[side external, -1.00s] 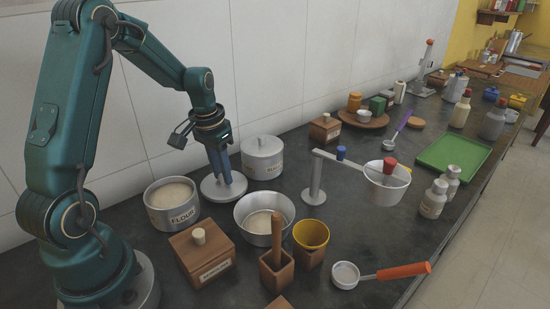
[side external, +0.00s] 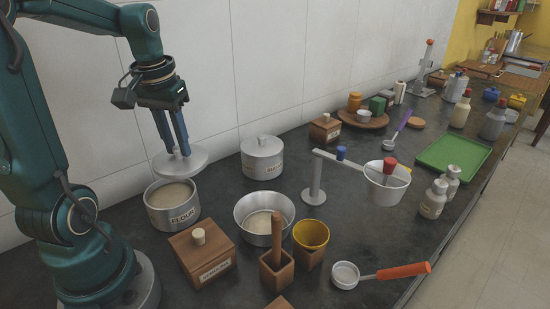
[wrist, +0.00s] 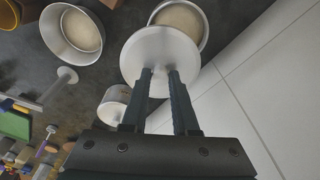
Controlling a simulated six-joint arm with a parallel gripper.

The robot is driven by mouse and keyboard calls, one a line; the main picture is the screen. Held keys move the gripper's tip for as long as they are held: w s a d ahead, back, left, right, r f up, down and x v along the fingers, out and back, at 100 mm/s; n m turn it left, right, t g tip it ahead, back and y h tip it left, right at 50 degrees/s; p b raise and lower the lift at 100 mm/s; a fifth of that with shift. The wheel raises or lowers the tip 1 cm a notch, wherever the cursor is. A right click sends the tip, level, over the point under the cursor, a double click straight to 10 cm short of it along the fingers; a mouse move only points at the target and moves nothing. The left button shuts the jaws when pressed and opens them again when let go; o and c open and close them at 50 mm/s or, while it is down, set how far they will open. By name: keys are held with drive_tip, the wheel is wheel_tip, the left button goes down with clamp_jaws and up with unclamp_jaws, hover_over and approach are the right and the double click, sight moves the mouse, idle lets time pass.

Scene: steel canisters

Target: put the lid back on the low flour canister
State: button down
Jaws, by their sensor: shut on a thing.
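The low flour canister (side external: 172,213) is a grey steel pot with a label on its front, open at the top and holding pale flour. Its lid (side external: 181,162) is a round grey disc. My gripper (side external: 178,150) is shut on the lid's knob and holds the lid above the canister's back edge, apart from it. In the wrist view the lid (wrist: 160,58) hangs between my gripper's fingertips (wrist: 160,72) and covers part of the canister (wrist: 204,28), whose flour shows beyond the lid's far edge.
A lidded steel canister (side external: 262,160) stands to the right, near the wall. A wooden box (side external: 203,255) stands close in front of the flour canister. A steel bowl (side external: 264,218) with pale contents is to the right. The counter between the two canisters is clear.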

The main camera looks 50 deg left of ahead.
sight(160, 163)
drive_tip(key=s, duration=0.1)
drive_tip(key=s+r+n, duration=0.1)
drive_tip(key=s, duration=0.1)
drive_tip(key=shift+a, duration=0.2)
drive_tip(key=shift+s+a+r+n, duration=0.2)
drive_tip(key=shift+s+r+n, duration=0.1)
drive_tip(key=shift+n, duration=0.2)
drive_tip(key=shift+f, duration=3.15)
drive_tip(key=shift+f, duration=0.2)
drive_tip(key=shift+c, duration=0.6)
unclamp_jaws()
drive_tip(key=shift+r, duration=0.1)
drive_tip(key=shift+r, duration=3.45)
